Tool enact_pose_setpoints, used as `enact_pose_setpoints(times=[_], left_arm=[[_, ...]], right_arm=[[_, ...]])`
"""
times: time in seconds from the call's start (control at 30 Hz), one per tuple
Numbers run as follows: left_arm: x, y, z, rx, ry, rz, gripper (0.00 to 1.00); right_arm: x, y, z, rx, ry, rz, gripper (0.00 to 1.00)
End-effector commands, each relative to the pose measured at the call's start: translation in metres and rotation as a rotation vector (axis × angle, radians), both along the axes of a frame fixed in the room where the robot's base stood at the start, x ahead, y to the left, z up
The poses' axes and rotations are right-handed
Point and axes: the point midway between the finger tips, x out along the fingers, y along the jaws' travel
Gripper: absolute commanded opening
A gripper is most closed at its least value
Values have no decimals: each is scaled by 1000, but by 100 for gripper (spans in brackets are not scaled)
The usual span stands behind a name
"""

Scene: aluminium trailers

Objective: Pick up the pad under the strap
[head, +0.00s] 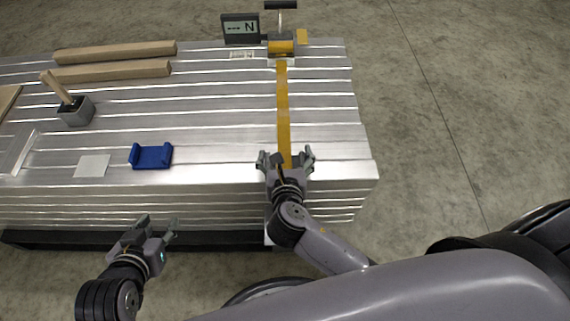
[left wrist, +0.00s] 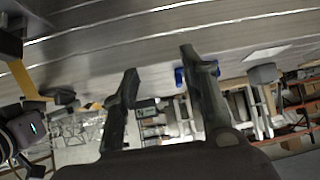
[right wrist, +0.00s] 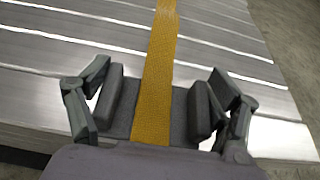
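The yellow strap (head: 283,110) runs across the aluminium stack to its near edge. In the right wrist view the strap (right wrist: 160,70) passes over a dark grey pad (right wrist: 122,122), which shows on both sides of it at the edge. My right gripper (head: 285,157) is open at that edge, its fingers on either side of the strap and pad. I cannot tell whether the fingers touch the pad. My left gripper (head: 158,224) is open and empty in front of the stack; its spread fingers also show in the left wrist view (left wrist: 160,68).
On the stack (head: 220,120) are a blue bracket (head: 151,156), a pale square plate (head: 92,166), a mallet (head: 75,112) and wooden bars (head: 115,52). A yellow ratchet (head: 281,48) and a display reading "--- N" (head: 240,28) are at the far edge. Floor at right is clear.

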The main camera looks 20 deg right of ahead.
Motion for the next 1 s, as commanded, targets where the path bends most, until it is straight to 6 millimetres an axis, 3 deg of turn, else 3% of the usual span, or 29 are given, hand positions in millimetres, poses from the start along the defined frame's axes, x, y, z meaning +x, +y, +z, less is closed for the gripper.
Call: enact_pose_setpoints(times=[0.4,0.77,1.0], left_arm=[[0,0,0,0,1,0,40],[-2,1,-1,2,15,1,40],[-32,11,-17,38,176,12,40]], right_arm=[[0,0,0,0,0,0,54],[0,0,3,0,-1,0,54],[0,0,19,1,-2,1,54]])
